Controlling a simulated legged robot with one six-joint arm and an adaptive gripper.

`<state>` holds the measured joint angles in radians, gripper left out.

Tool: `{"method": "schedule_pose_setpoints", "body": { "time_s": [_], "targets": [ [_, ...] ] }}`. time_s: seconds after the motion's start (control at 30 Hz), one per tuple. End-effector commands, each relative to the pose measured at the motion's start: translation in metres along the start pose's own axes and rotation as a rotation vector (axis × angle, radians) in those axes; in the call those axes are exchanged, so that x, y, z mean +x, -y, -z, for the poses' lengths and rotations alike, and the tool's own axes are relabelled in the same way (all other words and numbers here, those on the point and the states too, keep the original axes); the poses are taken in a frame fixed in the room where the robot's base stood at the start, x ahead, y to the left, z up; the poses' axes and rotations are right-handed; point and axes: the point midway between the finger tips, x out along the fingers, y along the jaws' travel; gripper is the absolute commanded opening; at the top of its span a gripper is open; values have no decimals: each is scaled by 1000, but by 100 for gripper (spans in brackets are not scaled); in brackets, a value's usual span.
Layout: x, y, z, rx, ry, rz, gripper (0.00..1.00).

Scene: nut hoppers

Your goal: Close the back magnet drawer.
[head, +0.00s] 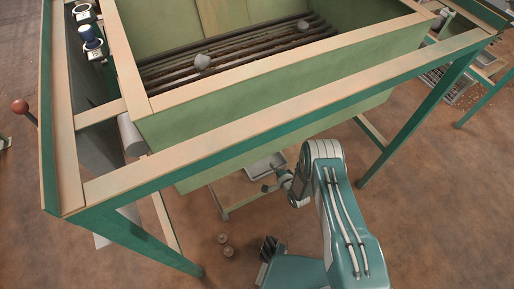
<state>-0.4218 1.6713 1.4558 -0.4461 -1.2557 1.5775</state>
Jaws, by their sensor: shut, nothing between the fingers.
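The green hopper (270,82) stands in a wood-topped green frame. Dark rusty bars (235,50) lie across its bottom, seen from above; they may belong to a magnet drawer. No drawer front or handle can be made out clearly, so I cannot tell how far the back magnet drawer is open. My arm bends below the frame's near rail. My gripper (267,188) is small in view, shut and empty, low beneath the hopper and near its lower edge. I cannot tell whether it touches anything.
Two grey lumps (202,62) rest on the bars. A metal tray (266,165) is under the hopper. Green legs (420,125) stand either side of my arm. Small round pieces (225,245) lie on the brown floor. A red-knobbed lever (20,107) is at left.

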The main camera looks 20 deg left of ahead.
Motion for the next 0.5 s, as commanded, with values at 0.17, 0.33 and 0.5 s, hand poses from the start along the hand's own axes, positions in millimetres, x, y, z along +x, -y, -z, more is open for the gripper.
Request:
{"method": "schedule_pose_setpoints", "body": {
  "time_s": [0.17,0.33,0.5],
  "targets": [
    [17,3,4,4,1,9,0],
    [44,2,2,1,0,4,0],
    [69,0,-1,-4,0,-2,0]
  ]
}}
